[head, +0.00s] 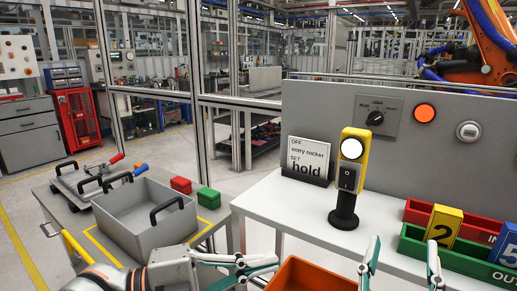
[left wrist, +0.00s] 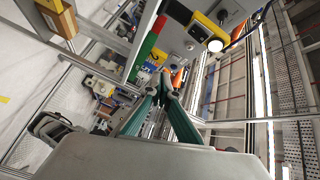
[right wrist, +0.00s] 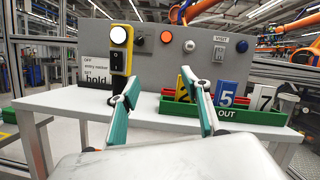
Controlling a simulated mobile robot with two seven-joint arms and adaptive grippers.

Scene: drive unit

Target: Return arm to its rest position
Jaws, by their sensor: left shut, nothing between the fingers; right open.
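My left gripper (head: 262,262) reaches in from the lower left of the head view, in front of the white bench and beside the orange bin. In the left wrist view its teal fingers (left wrist: 163,82) meet at the tips with nothing between them. My right gripper (head: 403,256) is at the lower right of the head view, in front of the bench. In the right wrist view its fingers (right wrist: 163,92) stand apart and empty, with the bench and panel beyond them. Most of my right arm is hidden.
A yellow-black post with a rocker switch (head: 347,178) stands on the white bench (head: 270,205) beside a sign (head: 306,158). Red (head: 420,212) and green (head: 412,240) trays hold numbered blocks at right. An orange bin (head: 305,277) is below. A grey crate (head: 145,222) stands on the left cart.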

